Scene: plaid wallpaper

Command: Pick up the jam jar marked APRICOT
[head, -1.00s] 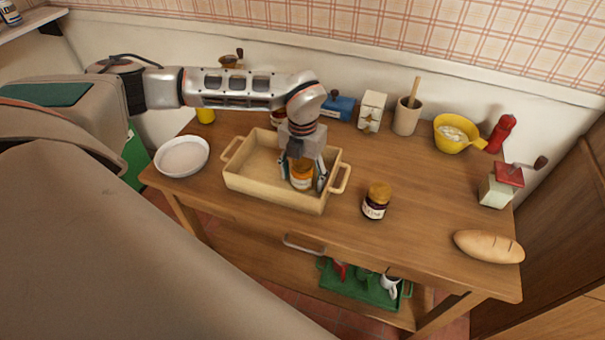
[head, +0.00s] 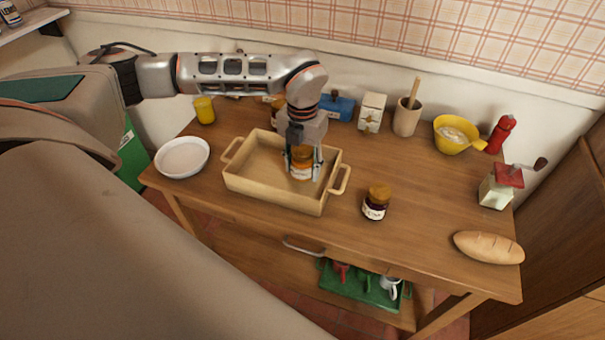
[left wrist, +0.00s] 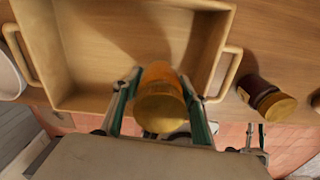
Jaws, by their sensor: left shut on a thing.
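An orange jam jar (head: 301,168) with a golden lid and a pale label is held over the right part of the wooden tray (head: 235,185); the label is too small to read. My left gripper (head: 303,172) is shut on this jar, one finger on each side. In the left wrist view the jar (left wrist: 161,100) sits upright between the fingers. A dark jam jar (head: 376,203) with a golden lid stands on the table right of the tray; it also shows in the left wrist view (left wrist: 262,94).
A white plate (head: 182,157) lies left of the tray. Along the back stand a yellow cup (head: 204,110), a blue box (head: 338,107), a utensil crock (head: 406,117) and a yellow bowl (head: 455,136). A bread loaf (head: 488,246) and a grinder (head: 498,187) are at right.

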